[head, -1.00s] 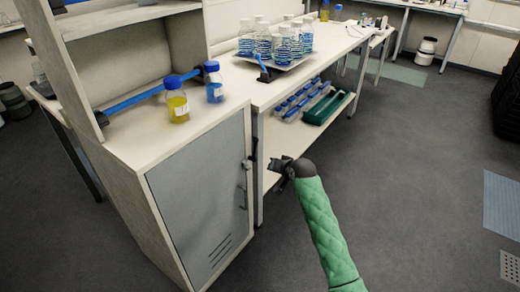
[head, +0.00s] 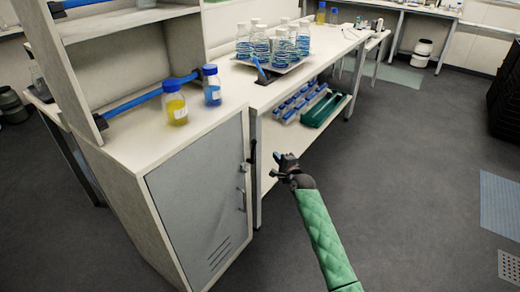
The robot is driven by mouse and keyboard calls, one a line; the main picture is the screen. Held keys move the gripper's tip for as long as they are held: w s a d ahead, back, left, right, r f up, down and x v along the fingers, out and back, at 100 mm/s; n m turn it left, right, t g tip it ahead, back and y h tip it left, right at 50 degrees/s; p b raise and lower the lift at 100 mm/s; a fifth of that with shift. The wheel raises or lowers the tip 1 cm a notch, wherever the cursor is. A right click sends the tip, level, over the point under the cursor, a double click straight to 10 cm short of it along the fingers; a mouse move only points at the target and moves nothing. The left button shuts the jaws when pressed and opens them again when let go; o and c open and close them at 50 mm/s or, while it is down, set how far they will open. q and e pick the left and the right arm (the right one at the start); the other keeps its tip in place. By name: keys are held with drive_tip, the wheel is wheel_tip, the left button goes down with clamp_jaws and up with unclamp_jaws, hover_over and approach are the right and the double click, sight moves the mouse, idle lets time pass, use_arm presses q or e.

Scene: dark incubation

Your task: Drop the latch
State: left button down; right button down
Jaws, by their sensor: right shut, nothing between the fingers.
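The grey cabinet door (head: 195,200) is closed at the front of the white cabinet. A small dark latch (head: 252,151) sits at the door's right edge, standing roughly upright above the door handle (head: 242,200). Its fine detail is too small to tell. My right gripper (head: 279,162), at the end of my green-sleeved arm, is shut and empty. It appears to the right of the latch, with a visible gap between them. My left gripper is not in view.
A yellow bottle (head: 176,110) and a blue bottle (head: 212,90) stand on the cabinet top. A tray (head: 288,69) of several bottles is on the bench behind. Blue racks (head: 300,102) and a green rack (head: 322,110) fill the lower shelf.

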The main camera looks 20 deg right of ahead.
drive_tip(key=shift+w, duration=0.1)
